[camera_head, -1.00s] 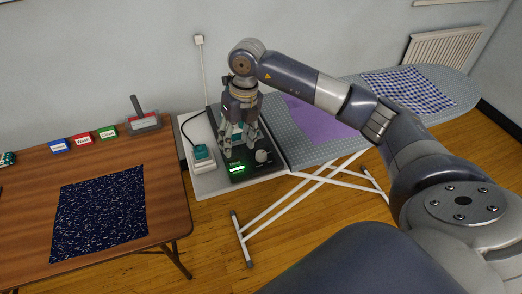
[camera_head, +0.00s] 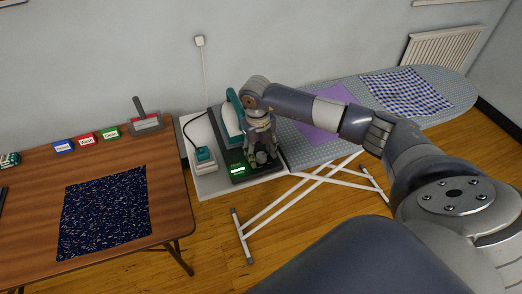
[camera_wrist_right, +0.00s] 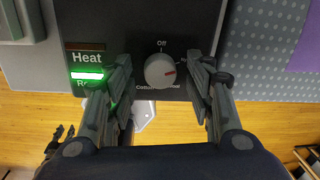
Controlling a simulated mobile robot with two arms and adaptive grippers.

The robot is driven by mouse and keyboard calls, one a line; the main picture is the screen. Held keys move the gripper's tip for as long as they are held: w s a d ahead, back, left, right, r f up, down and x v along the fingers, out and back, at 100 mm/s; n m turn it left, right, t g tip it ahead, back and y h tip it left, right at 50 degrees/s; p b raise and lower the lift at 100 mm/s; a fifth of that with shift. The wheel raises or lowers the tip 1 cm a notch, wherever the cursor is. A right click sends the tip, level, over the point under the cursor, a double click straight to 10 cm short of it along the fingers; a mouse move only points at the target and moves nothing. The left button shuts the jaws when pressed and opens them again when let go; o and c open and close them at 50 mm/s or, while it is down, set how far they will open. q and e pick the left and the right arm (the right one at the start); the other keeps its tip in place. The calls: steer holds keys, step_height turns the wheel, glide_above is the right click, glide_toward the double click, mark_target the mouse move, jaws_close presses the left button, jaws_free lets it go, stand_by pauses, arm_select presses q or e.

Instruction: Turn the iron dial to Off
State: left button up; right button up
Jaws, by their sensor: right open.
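The iron dial (camera_wrist_right: 160,71), a round pale knob with a red mark pointing right, sits on a dark panel (camera_wrist_right: 185,20). "Off" is printed above it; the lettering below is partly covered. My right gripper (camera_wrist_right: 161,74) is open, its fingers on either side of the dial with visible gaps. In the head view my right gripper (camera_head: 263,156) is over the panel's right part and mostly hides the dial. A green-lit display (camera_wrist_right: 87,74) under the word "Heat" is left of the dial; it also glows in the head view (camera_head: 237,170). The teal and white iron (camera_head: 231,118) stands behind.
The ironing board (camera_head: 310,147) extends right with a purple cloth (camera_head: 318,117) and a checked cloth (camera_head: 405,92). A small teal-and-white item (camera_head: 204,155) with a black cord is left of the panel. A wooden table (camera_head: 100,185) stands at the left.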

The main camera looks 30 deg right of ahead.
steer(key=shift+f, duration=0.15)
steer(key=c, duration=1.1)
steer(key=shift+o, duration=0.2)
